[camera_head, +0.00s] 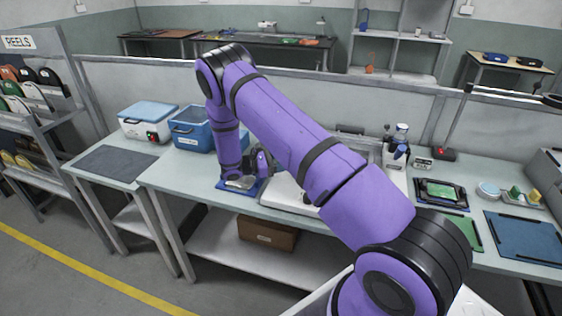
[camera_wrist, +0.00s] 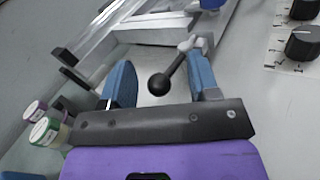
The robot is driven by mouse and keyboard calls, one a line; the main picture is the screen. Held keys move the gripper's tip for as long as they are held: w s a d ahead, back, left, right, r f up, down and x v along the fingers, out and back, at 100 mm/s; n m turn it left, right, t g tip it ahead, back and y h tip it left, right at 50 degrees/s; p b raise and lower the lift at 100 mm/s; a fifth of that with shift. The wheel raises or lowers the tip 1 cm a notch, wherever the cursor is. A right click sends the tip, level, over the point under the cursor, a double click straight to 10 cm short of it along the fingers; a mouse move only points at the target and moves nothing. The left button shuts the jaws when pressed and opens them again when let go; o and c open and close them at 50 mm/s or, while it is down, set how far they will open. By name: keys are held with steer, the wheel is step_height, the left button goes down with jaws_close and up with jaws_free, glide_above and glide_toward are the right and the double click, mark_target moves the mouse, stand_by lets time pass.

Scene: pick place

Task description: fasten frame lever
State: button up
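The silver frame rails (camera_wrist: 105,30) lie at the upper left of that view. My gripper (camera_wrist: 159,66) is open, one blue finger on each side of the lever, with gaps to the knob. In the head view my gripper (camera_head: 262,161) is low at the left end of the pale framed unit (camera_head: 283,193) on the bench. My arm hides much of that unit, and the lever cannot be made out there.
A white panel with black dials (camera_wrist: 285,50) is at the wrist view's right; small jars (camera_wrist: 45,130) are at its left. A blue bin (camera_head: 190,130) and a white cooler (camera_head: 147,122) stand left of my arm. A bottle (camera_head: 400,138) and trays (camera_head: 440,192) are on the right.

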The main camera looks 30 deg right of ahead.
steer(key=shift+a, duration=0.2)
steer(key=v, duration=1)
steer(key=shift+w+a, duration=0.2)
steer(key=shift+a, duration=0.05)
steer(key=s+r+m+t+y, duration=0.1)
steer(key=s+r+m+y, duration=0.35)
steer(key=r, duration=0.95)
steer(key=s+r+m+t+y, duration=0.1)
steer(key=s+r+m+y, duration=0.1)
steer(key=s+r+y, duration=0.9)
steer(key=s+a+r+m+t, duration=0.1)
steer(key=s+a+r+t, duration=0.1)
steer(key=s, duration=0.6)
steer(key=s+a+r+m+t+y, duration=0.1)
steer(key=s+a+r+m+t, duration=0.1)
steer(key=s+r+t, duration=0.2)
steer(key=s+a+r+m+t, duration=0.1)
steer(key=s+r+m+t, duration=0.1)
steer(key=s+r, duration=0.6)
steer(key=s+t, duration=0.1)
steer(key=s, duration=0.2)
steer(key=shift+s+a, duration=0.35)
steer(key=shift+a, duration=0.05)
